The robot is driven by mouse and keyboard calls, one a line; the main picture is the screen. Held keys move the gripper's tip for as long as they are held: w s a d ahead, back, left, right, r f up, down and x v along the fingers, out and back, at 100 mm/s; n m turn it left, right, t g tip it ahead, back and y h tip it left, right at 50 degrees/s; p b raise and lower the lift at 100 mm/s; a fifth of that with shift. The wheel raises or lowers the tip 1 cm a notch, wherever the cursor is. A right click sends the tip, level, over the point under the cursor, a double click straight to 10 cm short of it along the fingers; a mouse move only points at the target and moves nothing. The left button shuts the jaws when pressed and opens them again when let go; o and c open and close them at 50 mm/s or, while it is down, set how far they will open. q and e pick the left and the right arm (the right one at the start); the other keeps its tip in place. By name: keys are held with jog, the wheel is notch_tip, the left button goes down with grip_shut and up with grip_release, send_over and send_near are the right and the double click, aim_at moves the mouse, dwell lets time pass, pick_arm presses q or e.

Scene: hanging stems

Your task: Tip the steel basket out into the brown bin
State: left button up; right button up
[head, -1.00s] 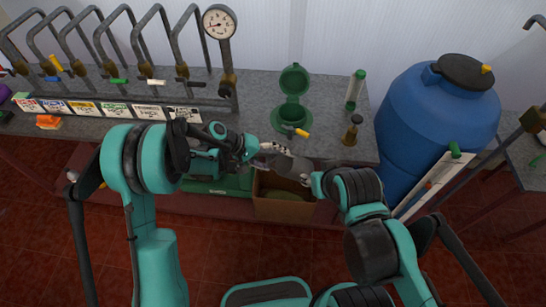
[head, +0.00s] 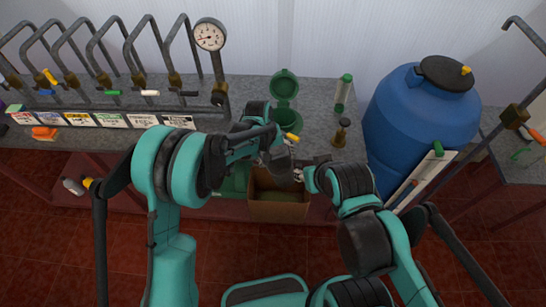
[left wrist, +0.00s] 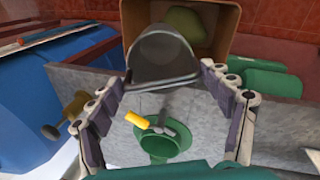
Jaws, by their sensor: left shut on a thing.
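The steel basket (left wrist: 162,52) is a grey, round vessel with a thin wire handle. In the left wrist view it hangs between the two fingers of my left gripper (left wrist: 162,80), which is shut on it. The brown bin (head: 278,210) stands below the counter's front edge, open at the top. It also shows behind the basket in the left wrist view (left wrist: 228,22), with a green thing (left wrist: 187,24) inside. The basket overlaps the near side of the bin there; I cannot tell its exact tilt. My right gripper (head: 302,177) is beside the bin's right rim, its fingers too small to read.
A blue barrel (head: 420,110) stands at the right. Green boxes (left wrist: 267,82) are beside the bin.

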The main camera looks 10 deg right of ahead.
pick_arm(q)
jog(key=shift+a, duration=0.1)
jog(key=d+y, duration=0.1)
jog(key=r+y, duration=0.1)
jog(key=shift+d+r+y+p, duration=0.15)
jog(key=shift+d+y+p, duration=0.15)
jog(key=shift+d, duration=0.1)
jog(key=shift+a, duration=0.1)
jog(key=shift+s, duration=0.1)
